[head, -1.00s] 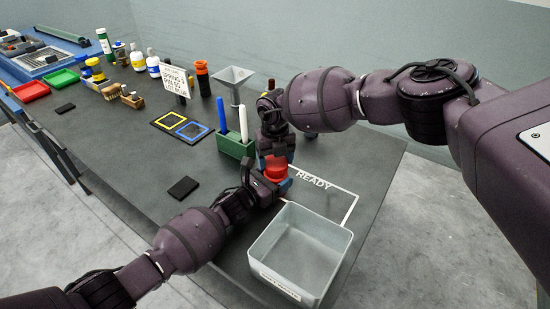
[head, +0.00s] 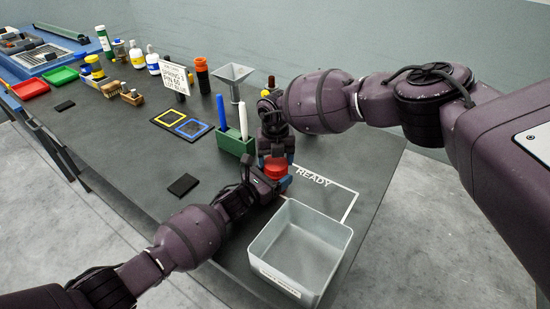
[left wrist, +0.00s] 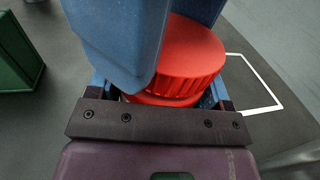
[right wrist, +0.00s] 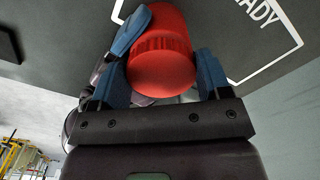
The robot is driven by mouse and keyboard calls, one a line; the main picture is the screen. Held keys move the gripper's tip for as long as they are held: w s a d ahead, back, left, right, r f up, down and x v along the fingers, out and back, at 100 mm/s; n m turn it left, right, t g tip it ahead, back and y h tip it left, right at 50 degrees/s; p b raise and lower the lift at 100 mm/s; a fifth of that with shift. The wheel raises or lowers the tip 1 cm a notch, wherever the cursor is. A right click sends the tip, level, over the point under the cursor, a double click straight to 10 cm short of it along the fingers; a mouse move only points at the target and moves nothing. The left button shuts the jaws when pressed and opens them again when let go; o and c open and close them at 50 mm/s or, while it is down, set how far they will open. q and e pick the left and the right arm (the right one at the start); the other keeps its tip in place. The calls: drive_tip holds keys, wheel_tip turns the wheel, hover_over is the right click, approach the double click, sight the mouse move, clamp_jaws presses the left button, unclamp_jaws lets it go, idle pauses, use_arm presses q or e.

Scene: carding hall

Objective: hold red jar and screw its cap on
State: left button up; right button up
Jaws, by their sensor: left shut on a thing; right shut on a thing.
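The red jar (left wrist: 160,100) is upright near the "READY" outline, with its ribbed red cap (left wrist: 192,55) on top. My left gripper (head: 276,178) is shut around the jar's body from the side. My right gripper (head: 275,157) comes down from above and is shut on the cap, its blue fingers on either side. In the right wrist view the cap (right wrist: 160,74) lies between my right fingers, with the jar body (right wrist: 166,20) beyond. Fingers hide much of the jar. I cannot tell how tightly the cap is seated.
An open grey bin (head: 300,250) stands just in front of the jar. A green holder (head: 233,146) with a blue and a white marker stands behind left, a funnel (head: 233,76) farther back. A small black block (head: 183,185) lies left.

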drive_tip(key=m, duration=0.7)
drive_tip(key=shift+d, duration=0.2)
drive_tip(key=m, duration=0.5)
drive_tip(key=shift+s+d, duration=0.15)
drive_tip(key=m, duration=0.5)
drive_tip(key=shift+s+m, duration=0.15)
drive_tip(key=shift+m, duration=0.25)
drive_tip(key=m, duration=0.6)
drive_tip(key=shift+s, duration=0.2)
drive_tip(key=o, duration=0.9)
drive_tip(key=shift+r, duration=2.2)
